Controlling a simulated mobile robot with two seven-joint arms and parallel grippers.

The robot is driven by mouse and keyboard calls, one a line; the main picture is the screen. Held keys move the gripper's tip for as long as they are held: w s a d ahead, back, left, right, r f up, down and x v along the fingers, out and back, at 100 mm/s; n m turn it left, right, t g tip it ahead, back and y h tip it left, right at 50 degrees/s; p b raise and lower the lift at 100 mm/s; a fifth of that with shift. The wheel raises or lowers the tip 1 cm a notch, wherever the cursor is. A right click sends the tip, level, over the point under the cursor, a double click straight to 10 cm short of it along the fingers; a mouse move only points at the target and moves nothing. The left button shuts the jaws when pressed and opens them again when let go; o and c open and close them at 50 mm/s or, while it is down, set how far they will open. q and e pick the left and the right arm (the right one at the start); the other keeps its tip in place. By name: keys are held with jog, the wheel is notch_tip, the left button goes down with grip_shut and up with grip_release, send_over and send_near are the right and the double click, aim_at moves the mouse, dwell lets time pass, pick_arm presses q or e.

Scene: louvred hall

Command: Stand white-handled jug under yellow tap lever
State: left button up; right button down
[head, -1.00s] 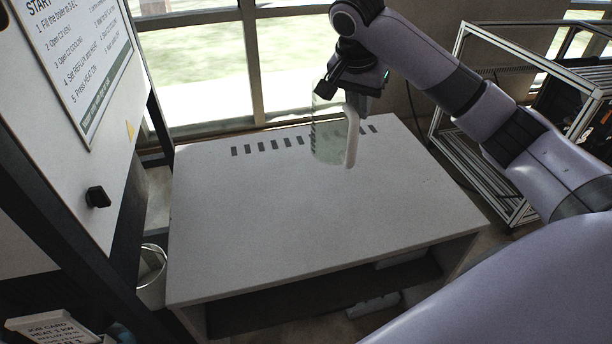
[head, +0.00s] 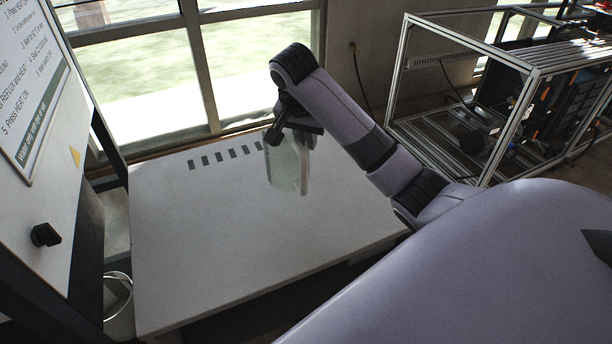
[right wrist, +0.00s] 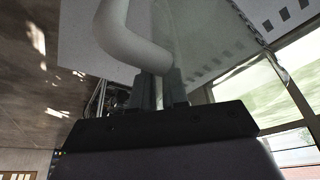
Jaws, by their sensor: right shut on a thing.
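The clear jug (head: 283,165) with a white handle (head: 305,168) hangs from my right gripper (head: 300,130) over the back part of the white table. In the right wrist view the gripper's fingers (right wrist: 160,92) are shut on the white handle (right wrist: 128,40). The jug looks upright in the head view; I cannot tell whether its base touches the table. No yellow tap lever shows clearly; a small yellow triangle (head: 75,156) is on the panel at the left. My left gripper is not in view.
The white table (head: 230,240) is otherwise clear, with dark slots along its back edge. A panel (head: 50,215) with a black knob (head: 45,235) stands at the left. A bucket (head: 119,300) is on the floor beside the table. A metal frame rack (head: 470,90) stands at the right.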

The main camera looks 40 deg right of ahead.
notch_tip(320, 180, down, 11)
jog(key=shift+f, duration=0.3)
jog(key=c, duration=1.1)
grip_release()
